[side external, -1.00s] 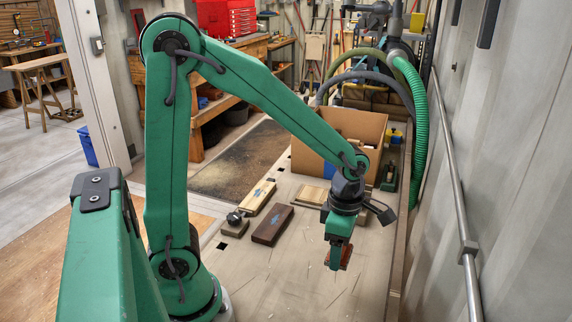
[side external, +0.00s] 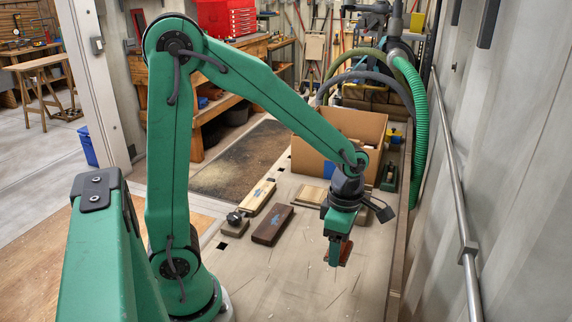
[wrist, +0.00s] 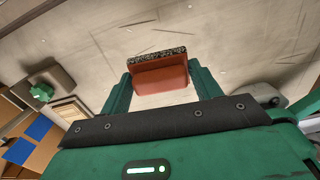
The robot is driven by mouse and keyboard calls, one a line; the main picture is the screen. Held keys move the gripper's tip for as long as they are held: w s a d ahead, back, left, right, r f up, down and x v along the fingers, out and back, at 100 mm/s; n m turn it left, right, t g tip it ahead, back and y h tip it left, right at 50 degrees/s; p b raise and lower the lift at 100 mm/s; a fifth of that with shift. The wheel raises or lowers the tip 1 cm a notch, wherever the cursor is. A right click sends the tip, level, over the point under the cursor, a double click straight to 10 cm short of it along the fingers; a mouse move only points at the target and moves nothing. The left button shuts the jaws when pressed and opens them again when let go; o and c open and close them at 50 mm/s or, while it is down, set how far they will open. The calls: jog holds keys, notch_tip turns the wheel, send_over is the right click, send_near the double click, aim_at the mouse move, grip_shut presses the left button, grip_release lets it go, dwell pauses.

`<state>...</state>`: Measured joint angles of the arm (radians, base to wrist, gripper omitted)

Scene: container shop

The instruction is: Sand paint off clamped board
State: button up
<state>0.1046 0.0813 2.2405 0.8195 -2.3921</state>
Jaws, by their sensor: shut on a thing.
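My gripper (side external: 338,258) is shut on a red-brown sanding block (side external: 346,252) and holds it above the bench top. In the wrist view the block (wrist: 160,78) sits between both fingers, with a dark speckled face at its far edge.
An open cardboard box (side external: 318,150) stands behind on the bench, with a small pale wooden piece (side external: 310,194) before it. A green hose (side external: 417,120) hangs at the right near the wall rail (side external: 452,180). The scratched front bench top is clear.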

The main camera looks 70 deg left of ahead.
jog(key=w+a+m, duration=0.3)
jog(key=a+m, duration=0.6)
jog(key=a, duration=1.1)
jog(key=s+a+m, duration=0.4)
jog(key=a, duration=0.5)
jog(key=s+a+m, duration=0.4)
jog(key=a, duration=0.6)
jog(key=shift+s+a+f+m, duration=0.15)
jog(key=shift+s+f+m, duration=0.15)
jog(key=shift+f, duration=0.15)
